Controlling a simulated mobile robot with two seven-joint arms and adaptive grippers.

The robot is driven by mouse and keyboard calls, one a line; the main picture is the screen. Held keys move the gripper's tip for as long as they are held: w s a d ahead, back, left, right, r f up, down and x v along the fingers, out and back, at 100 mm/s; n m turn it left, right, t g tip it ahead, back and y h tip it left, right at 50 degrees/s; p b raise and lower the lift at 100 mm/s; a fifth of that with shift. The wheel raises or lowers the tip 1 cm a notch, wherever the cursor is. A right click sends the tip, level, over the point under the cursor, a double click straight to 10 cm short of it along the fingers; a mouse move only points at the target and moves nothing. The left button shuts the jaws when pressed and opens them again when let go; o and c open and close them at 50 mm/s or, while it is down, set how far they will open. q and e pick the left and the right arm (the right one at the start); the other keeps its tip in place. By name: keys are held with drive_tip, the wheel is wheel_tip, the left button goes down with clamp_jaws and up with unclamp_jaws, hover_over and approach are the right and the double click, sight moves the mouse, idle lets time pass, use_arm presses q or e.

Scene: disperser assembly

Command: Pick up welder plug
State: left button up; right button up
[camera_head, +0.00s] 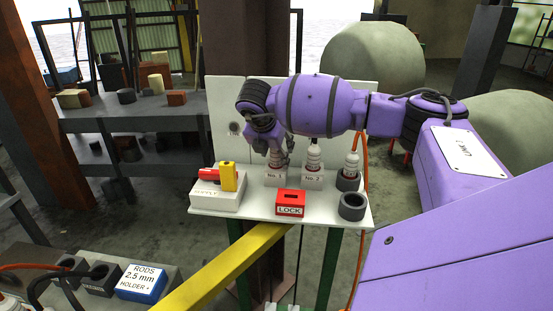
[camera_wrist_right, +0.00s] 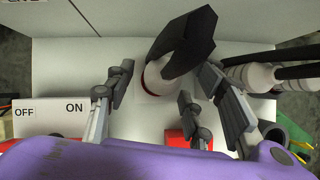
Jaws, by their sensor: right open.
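My right gripper (camera_head: 270,146) reaches over the white board from the right, fingers pointing down at the white plug marked No. 1 (camera_head: 276,160). In the wrist view the open fingers (camera_wrist_right: 166,88) stand around the white plug body with a dark top (camera_wrist_right: 187,42), apart from it as far as I can see. A similar white plug, No. 2 (camera_head: 314,157), stands upright to the right. A third white plug (camera_head: 351,163) sits in a dark ring holder near an orange cable. No label shows which is the welder plug. My left gripper is out of view.
A white supply box (camera_head: 212,201) with red and yellow parts stands at the board's left; its OFF/ON face shows in the wrist view (camera_wrist_right: 50,115). A red LOCK box (camera_head: 290,203) and an empty dark ring (camera_head: 352,206) are at the front. A yellow beam (camera_head: 225,268) passes below.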

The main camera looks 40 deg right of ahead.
drive_tip(key=shift+c, duration=0.3)
clamp_jaws()
drive_tip(key=shift+r, duration=0.1)
